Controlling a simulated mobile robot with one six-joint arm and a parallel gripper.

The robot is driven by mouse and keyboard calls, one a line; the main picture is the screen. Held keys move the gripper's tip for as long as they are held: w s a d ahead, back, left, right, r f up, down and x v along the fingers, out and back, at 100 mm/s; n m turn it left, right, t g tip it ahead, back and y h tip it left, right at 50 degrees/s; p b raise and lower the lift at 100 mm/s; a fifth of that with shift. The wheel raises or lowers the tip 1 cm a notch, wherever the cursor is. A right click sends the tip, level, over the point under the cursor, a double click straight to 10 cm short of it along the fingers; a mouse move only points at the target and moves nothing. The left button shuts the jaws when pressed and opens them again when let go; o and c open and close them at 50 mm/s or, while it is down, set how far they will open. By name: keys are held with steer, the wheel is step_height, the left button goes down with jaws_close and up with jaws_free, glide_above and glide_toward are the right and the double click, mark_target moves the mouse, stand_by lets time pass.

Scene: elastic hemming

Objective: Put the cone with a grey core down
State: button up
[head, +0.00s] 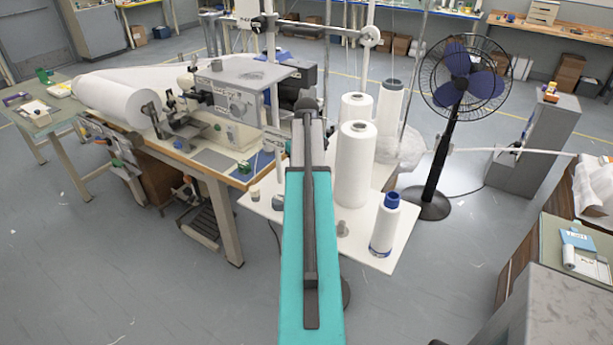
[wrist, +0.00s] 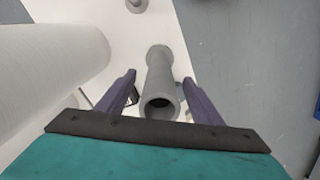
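Tall white cones with grey cores stand upright on a white board (head: 408,240) in the head view: a near one (head: 352,175) and two behind it (head: 358,103) (head: 389,105). A shorter white cone with a blue core (head: 384,228) stands at the board's front right. In the wrist view my gripper (wrist: 158,80) has its two purple fingers spread. A hollow grey peg (wrist: 161,90) rises from the board between them, with gaps beside it. No cone is between the fingers. A large white cone (wrist: 45,85) is left of them. My arm hides the gripper in the head view.
Another grey peg (wrist: 137,4) is at the wrist view's top. A sewing machine (head: 235,100) on a table is left of the board. A standing fan (head: 458,85) is at the right. Grey floor (head: 440,280) is clear right of the board.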

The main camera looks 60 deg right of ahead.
steer(key=shift+o, duration=0.9)
steer(key=shift+r, duration=0.25)
steer(key=shift+r+b, duration=1.4)
steer(key=shift+r, duration=4.55)
